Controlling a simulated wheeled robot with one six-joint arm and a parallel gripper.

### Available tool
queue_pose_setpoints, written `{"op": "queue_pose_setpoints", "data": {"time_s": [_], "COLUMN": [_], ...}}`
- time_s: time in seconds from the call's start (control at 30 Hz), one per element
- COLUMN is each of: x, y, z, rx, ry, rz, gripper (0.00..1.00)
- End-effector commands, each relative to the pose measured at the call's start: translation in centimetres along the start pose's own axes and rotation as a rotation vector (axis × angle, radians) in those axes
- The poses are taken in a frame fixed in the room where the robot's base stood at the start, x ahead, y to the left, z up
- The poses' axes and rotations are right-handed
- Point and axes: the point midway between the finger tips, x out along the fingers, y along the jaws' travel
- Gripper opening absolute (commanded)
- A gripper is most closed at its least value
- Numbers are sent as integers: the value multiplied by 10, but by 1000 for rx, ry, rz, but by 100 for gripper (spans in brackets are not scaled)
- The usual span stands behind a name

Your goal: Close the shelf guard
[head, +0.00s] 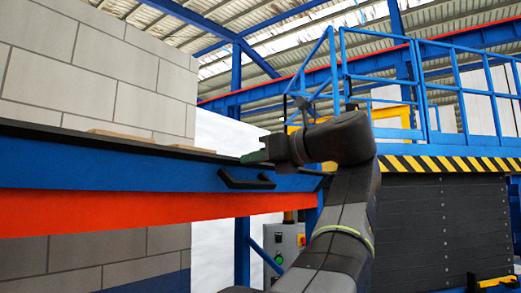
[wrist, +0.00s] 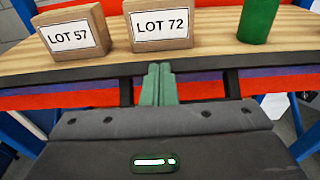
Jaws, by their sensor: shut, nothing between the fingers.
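The shelf guard appears to be the long blue panel (head: 130,165) with a black top edge along the shelf front in the head view. A black bar handle (head: 247,181) is fixed near its right end. I cannot tell for sure how far the guard is open. My gripper (head: 255,157) is just above the handle, close to the panel's top edge; contact cannot be told. In the wrist view its green fingers (wrist: 159,72) are together and empty, pointing at the shelf's dark front edge. Below that edge are a blue-purple strip and two dark uprights.
On the wooden shelf (wrist: 110,59) stand a LOT 57 box (wrist: 72,33), a LOT 72 box (wrist: 160,25) and a green object (wrist: 258,20). An orange beam (head: 130,208) runs below the blue panel. A control box (head: 285,245) and a blue-railed platform (head: 450,150) stand behind my arm.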

Motion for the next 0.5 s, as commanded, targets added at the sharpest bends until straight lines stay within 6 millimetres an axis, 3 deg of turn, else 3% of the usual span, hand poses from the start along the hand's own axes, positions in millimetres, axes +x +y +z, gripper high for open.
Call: {"op": "queue_pose_setpoints", "data": {"time_s": [0.03, 0.5], "x": [2, 31], "y": [1, 1], "z": [11, 36], "rx": [-1, 0], "ry": [0, 139], "rz": [3, 4], "gripper": [0, 0]}}
